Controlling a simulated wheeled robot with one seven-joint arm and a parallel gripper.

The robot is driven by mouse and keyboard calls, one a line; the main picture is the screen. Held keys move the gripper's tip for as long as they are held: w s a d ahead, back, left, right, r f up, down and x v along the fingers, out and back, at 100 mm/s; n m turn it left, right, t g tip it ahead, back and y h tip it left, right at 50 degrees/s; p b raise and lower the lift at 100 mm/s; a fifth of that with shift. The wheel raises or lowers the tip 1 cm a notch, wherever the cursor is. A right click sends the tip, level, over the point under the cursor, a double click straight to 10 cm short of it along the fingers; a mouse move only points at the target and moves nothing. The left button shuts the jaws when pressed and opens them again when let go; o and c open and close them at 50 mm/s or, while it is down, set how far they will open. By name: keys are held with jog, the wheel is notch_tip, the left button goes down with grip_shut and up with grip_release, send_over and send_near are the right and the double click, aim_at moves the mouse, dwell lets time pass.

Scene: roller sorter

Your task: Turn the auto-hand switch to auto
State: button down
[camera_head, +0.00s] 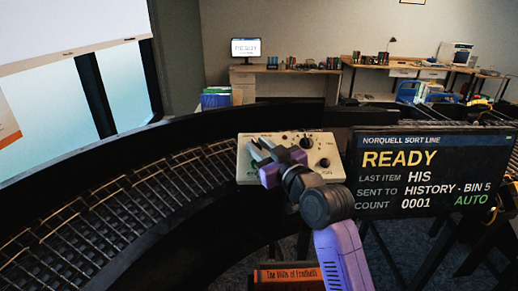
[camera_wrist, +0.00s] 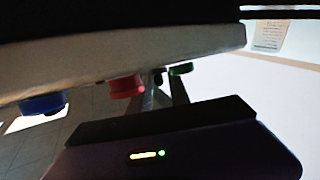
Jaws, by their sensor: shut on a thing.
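The cream control panel (camera_head: 323,143) stands at the middle of the head view, with several knobs and buttons on its face. My gripper (camera_head: 261,151) reaches over its left part. The switch's position is hidden by the fingers. The display screen (camera_head: 430,170) right of the panel reads READY, with AUTO in green at its lower right.
The roller conveyor (camera_head: 120,215) curves along the left. An orange book (camera_head: 288,277) lies below my arm. Desks (camera_head: 287,72) stand at the back.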

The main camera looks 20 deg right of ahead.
jog(key=shift+f, duration=0.1)
dwell(0.3)
jog(key=c, duration=1.5)
grip_release()
jog(key=s, duration=0.2)
jog(key=s+d+b, duration=0.1)
jog(key=s, duration=0.1)
jog(key=s+b, duration=0.1)
jog(key=s, duration=0.1)
jog(key=shift+s+d, duration=0.25)
jog(key=shift+s, duration=0.55)
